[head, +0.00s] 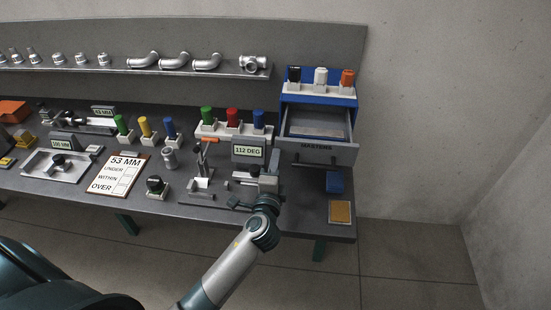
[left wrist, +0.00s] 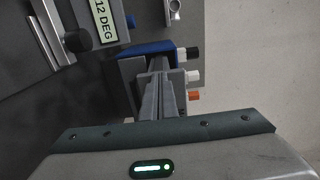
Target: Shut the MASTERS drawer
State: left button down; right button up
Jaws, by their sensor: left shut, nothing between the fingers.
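The MASTERS drawer (head: 318,151) is pulled out of the blue cabinet (head: 318,98) at the right end of the bench. Its grey front bears the label and its open tray shows behind it. My left gripper (head: 271,172) is at the end of the arm, left of and below the drawer front, apart from it as far as I can tell. In the left wrist view its fingers (left wrist: 158,72) are together and empty, pointing towards the blue cabinet (left wrist: 150,48). They hide part of the cabinet and drawer there. My right gripper is not in view.
Black, white and orange plugs stand on the cabinet top (head: 320,77). A 112 DEG display (head: 248,150) and a fixture stand left of the drawer.

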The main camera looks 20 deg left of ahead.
pick_arm(q)
jog(key=shift+w, duration=0.15)
jog(key=b+x, duration=0.4)
jog(key=x, duration=1.2)
jog(key=shift+w+a+r, duration=0.2)
jog(key=shift+w+r, duration=0.05)
jog(key=shift+w, duration=0.05)
